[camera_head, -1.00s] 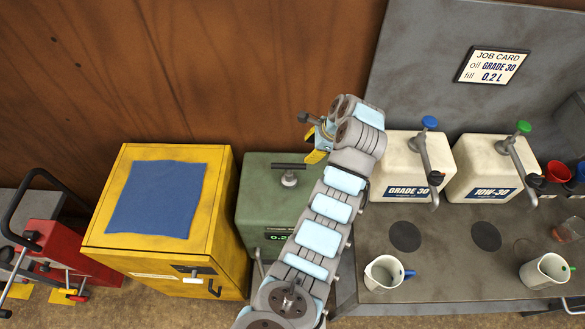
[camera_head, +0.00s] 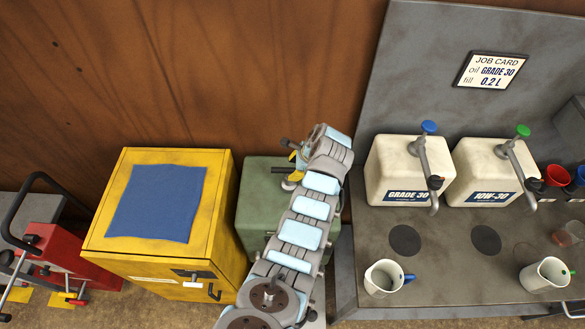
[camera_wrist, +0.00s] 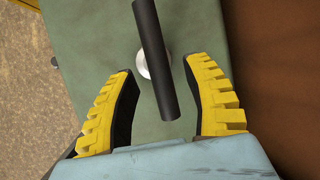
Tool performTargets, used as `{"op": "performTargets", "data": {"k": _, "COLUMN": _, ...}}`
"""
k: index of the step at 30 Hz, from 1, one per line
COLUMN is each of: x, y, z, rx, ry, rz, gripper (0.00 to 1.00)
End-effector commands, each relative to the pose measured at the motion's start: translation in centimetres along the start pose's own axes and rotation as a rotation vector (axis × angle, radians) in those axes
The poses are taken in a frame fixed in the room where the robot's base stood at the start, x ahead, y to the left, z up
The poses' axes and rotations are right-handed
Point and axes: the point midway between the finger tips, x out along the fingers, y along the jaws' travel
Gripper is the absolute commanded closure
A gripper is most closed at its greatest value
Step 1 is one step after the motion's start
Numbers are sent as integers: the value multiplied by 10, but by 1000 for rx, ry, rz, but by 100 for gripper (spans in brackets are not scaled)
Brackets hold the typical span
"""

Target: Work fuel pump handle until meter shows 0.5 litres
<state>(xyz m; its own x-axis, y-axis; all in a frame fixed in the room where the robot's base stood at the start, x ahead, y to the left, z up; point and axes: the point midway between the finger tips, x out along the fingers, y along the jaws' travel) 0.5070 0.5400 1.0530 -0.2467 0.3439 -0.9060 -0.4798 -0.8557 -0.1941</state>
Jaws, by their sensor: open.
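The fuel pump is a green box (camera_head: 262,200) right of the yellow cabinet in the head view. Its black bar handle (camera_wrist: 153,35) sits on a pale round collar (camera_wrist: 143,65) on the box top. My gripper (camera_wrist: 158,67) is open above the box, its yellow fingers on either side of the bar in the wrist view. Both fingers look apart from the bar. In the head view my gripper (camera_head: 293,158) is over the pump top and hides most of the handle. The meter on the pump's front is hidden by my arm.
The yellow cabinet (camera_head: 215,220) with a blue cloth (camera_head: 158,202) stands close on the left. A wooden wall (camera_head: 250,60) is behind. On the right, a grey bench (camera_head: 440,285) holds two white oil containers and jugs. A job card (camera_head: 491,70) reads GRADE 30, 0.2 L.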

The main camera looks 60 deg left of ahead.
Motion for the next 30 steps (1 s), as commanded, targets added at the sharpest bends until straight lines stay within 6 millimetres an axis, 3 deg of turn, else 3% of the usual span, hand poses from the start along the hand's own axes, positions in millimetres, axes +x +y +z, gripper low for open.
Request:
{"op": "performTargets", "data": {"k": 17, "x": 12, "y": 0, "z": 0, "rx": 1, "ry": 2, "rz": -2, "gripper": 50}}
{"op": "performTargets", "data": {"k": 22, "x": 12, "y": 0, "z": 0, "rx": 1, "ry": 2, "rz": -2, "gripper": 96}}
{"op": "performTargets", "data": {"k": 23, "x": 12, "y": 0, "z": 0, "rx": 1, "ry": 2, "rz": -2, "gripper": 100}}
{"op": "performTargets", "data": {"k": 30, "x": 12, "y": 0, "z": -1, "rx": 1, "ry": 2, "rz": -2, "gripper": 100}}
